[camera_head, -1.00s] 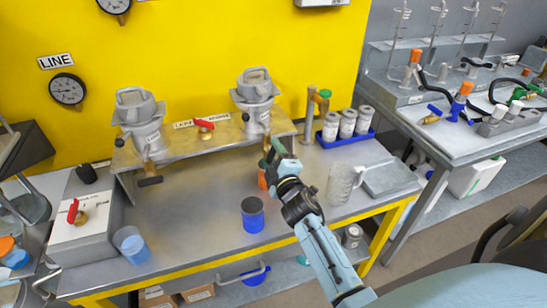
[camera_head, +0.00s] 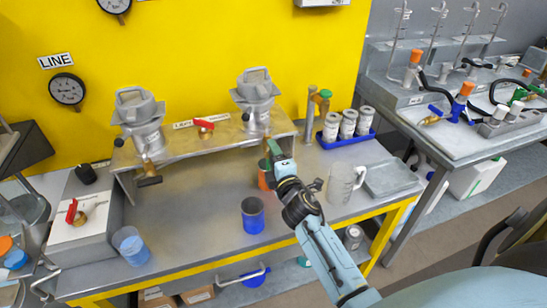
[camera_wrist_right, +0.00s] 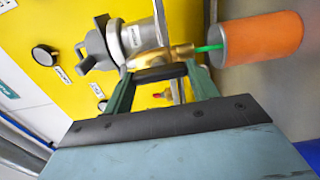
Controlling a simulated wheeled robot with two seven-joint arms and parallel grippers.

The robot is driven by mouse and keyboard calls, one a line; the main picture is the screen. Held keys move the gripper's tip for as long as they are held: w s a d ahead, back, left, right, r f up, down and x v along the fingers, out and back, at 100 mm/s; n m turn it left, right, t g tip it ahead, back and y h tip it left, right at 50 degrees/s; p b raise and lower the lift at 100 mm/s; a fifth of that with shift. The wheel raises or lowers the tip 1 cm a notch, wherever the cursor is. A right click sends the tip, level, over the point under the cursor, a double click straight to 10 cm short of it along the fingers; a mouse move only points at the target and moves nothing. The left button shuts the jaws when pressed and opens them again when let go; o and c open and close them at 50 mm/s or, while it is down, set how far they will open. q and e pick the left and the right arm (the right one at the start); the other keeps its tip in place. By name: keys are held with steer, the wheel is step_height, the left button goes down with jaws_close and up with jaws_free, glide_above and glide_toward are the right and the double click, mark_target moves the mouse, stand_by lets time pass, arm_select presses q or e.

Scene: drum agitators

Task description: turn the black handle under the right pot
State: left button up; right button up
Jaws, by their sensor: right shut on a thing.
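The right pot (camera_head: 257,98) is a grey lidded vessel on the metal shelf in the head view, with its brass valve below. My right gripper (camera_head: 276,152) is under this pot and hides the handle in the head view. In the wrist view the green fingers (camera_wrist_right: 166,84) are shut on the black handle (camera_wrist_right: 168,72), right beside the brass valve (camera_wrist_right: 160,58). A thin green strand (camera_wrist_right: 209,48) runs from the valve's spout to an orange cup (camera_wrist_right: 262,38). The orange cup also shows partly behind my gripper in the head view (camera_head: 263,178). My left gripper is out of view.
The left pot (camera_head: 139,120) has its own black handle (camera_head: 149,181). A blue cup (camera_head: 252,216) stands in front on the bench, a clear mug (camera_head: 342,184) to the right. A blue tray (camera_head: 347,138) with cans stands at the back right. The bench's middle left is clear.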

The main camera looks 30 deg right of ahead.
steer(key=o, duration=1)
steer(key=v, duration=1.3)
steer(key=shift+s, duration=0.25)
